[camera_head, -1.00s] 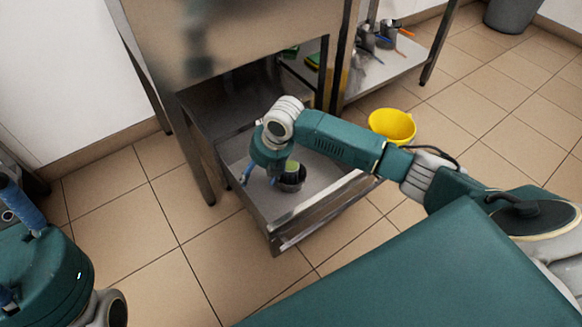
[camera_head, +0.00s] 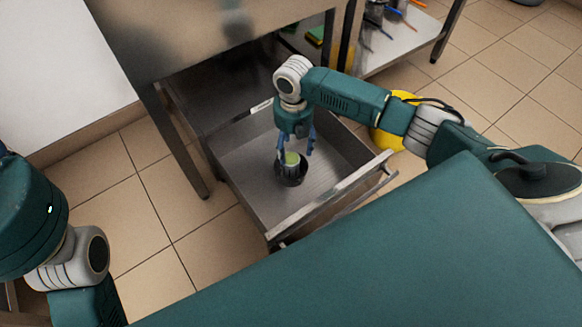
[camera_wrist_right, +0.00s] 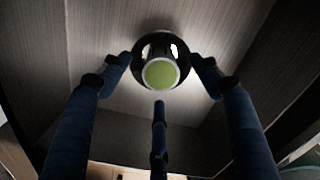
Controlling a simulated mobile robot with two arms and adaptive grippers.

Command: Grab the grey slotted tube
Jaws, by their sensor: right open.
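A dark grey round part (camera_head: 290,176) with a green round end (camera_head: 292,158) stands in the open drawer; I take it to be the slotted tube. In the right wrist view the tube (camera_wrist_right: 159,46) shows bright slots in its wall around the green end (camera_wrist_right: 160,73). My right gripper (camera_head: 296,151) points down over it, with blue fingers open. In the right wrist view its fingers (camera_wrist_right: 160,66) spread around the tube with no clear contact. My left arm is at the left edge of the head view; its fingers are out of sight.
The metal drawer (camera_head: 255,205) is pulled out below a steel cabinet (camera_head: 215,45), its walls close around my right gripper. A yellow bowl (camera_head: 386,140) is partly behind my right arm. A low shelf (camera_head: 405,45) holds utensils at upper right. Tiled floor (camera_head: 140,215) is clear at left.

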